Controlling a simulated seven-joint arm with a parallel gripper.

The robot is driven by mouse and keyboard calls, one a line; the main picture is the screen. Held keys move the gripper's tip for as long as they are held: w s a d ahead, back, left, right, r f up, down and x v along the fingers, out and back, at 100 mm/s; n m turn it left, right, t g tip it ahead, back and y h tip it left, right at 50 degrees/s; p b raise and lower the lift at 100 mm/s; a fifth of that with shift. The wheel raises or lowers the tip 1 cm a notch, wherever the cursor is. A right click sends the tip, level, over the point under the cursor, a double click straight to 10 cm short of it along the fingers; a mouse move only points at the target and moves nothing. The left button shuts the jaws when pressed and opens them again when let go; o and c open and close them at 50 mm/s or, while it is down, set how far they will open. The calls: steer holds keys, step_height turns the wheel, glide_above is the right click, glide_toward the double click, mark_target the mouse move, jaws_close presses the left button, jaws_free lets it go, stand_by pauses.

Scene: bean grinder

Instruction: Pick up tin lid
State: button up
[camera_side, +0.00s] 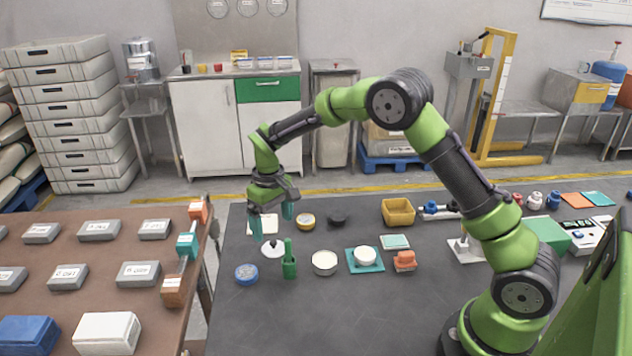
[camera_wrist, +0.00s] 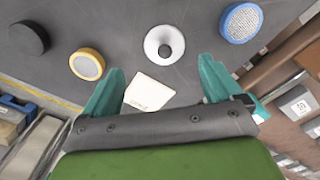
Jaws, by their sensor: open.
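The tin lid, a white disc with a dark knob (camera_side: 272,249), lies flat on the dark table. It also shows in the wrist view as a white disc (camera_wrist: 151,45), beyond the fingertips. My gripper (camera_side: 271,223) hangs above the table near the lid, with its teal fingers apart and nothing between them. The wrist view shows the two fingers (camera_wrist: 160,80) spread, with a cream card (camera_wrist: 149,92) on the table below and between them. An open, pale round tin (camera_side: 324,267) stands to the right of the lid.
A green upright tool (camera_side: 289,265) stands close to the lid's right. A blue round sieve (camera_side: 246,274) lies to its front left. A yellow-rimmed round piece (camera_side: 306,222) and a black round piece (camera_side: 338,217) lie behind. A white bowl (camera_side: 365,256) sits on a teal tray.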

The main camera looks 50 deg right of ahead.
mark_target(273, 241)
steer(key=f, duration=0.5)
steer(key=shift+s+a+f, duration=0.15)
steer(key=shift+s+a, duration=0.05)
steer(key=shift+a, duration=0.15)
steer(key=c, duration=1.1)
